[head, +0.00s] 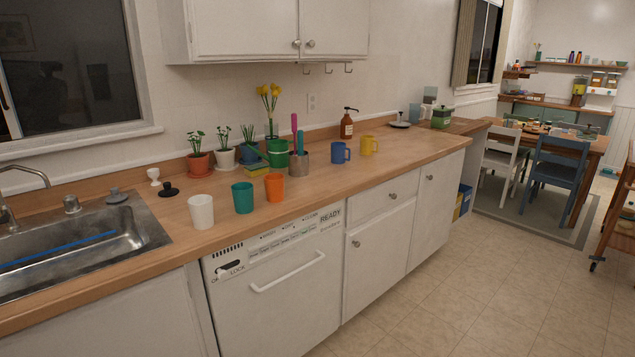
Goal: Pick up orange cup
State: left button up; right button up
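The orange cup (274,187) stands upright on the wooden counter near its front edge, above the dishwasher. A teal cup (243,197) stands just to its left, and a white cup (201,211) stands left of that. A yellow and green sponge or box lies right behind the orange cup. Neither of my grippers shows in the head view.
Blue (339,153) and yellow mugs (368,145) stand to the right. The sink (85,245) is at left. The floor (470,280) in front of the cabinets is clear.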

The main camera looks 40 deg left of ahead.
aim_at(274, 183)
jog(key=i+u, duration=0.1)
jog(key=i, duration=0.8)
jog(key=i+l, duration=0.1)
jog(key=i, duration=0.8)
jog(key=i+l+u, duration=0.15)
jog(key=i, duration=0.7)
jog(key=i+u, duration=0.2)
jog(key=u, duration=0.2)
jog(key=i+u, duration=0.25)
jog(key=u, duration=0.2)
jog(key=i+l+u, duration=0.15)
jog(key=u, duration=0.25)
